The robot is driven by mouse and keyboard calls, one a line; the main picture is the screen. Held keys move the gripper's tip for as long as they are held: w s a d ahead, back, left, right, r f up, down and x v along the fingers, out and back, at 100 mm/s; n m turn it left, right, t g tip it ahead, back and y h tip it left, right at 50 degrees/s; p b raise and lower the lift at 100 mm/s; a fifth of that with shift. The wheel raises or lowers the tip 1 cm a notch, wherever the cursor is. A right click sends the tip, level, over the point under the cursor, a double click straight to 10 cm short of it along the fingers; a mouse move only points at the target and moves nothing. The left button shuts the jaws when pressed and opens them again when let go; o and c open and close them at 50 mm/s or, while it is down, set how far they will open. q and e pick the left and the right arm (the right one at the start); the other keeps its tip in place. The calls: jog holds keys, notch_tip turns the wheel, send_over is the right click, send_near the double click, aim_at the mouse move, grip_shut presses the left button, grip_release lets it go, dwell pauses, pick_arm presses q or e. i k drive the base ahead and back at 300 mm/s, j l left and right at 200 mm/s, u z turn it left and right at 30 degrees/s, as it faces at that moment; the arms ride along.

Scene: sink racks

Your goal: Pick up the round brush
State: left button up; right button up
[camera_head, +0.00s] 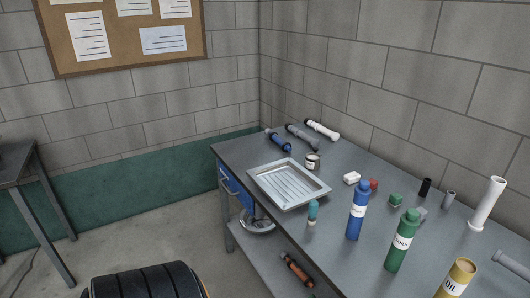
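No thing is plainly recognisable as the round brush. A small upright piece with a teal top and a pale lower part (312,212) stands near the front edge of the grey workbench (340,195), just right of the metal tray; it may be the brush, but it is too small to be sure. It stands apart from the blue bottle (357,212) to its right. Neither of my grippers shows in the head view, so nothing is seen holding or touching it.
A metal tray (258,182) lies left of it. A green bottle (402,242) and a yellow OIL can (458,279) stand at right. Blue, grey and white tubes lie at the far end. A lower shelf holds an orange-black tool (297,270). A second table (15,165) stands left.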

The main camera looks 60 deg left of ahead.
aim_at(312, 211)
jog(key=u, duration=1.45)
